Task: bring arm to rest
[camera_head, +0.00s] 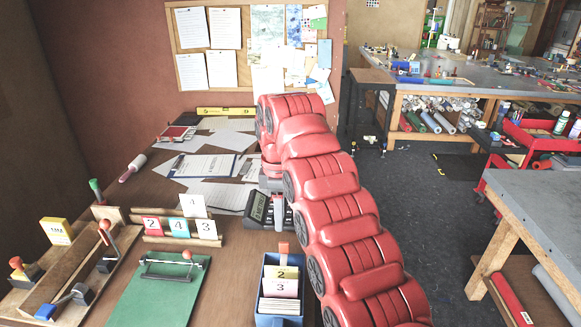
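My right arm (335,200) is red and jointed. It rises from the bottom edge, bends over, and its end points down above the wooden desk (150,190). My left arm and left gripper are not in view.
A blue box of numbered cards (279,319) stands in front of the calculator. A card rack (180,238), a green clipboard (158,293) and a wooden fixture with levers (75,270) are at left. Papers (205,165) lie behind. The grey floor (425,190) at right has open room.

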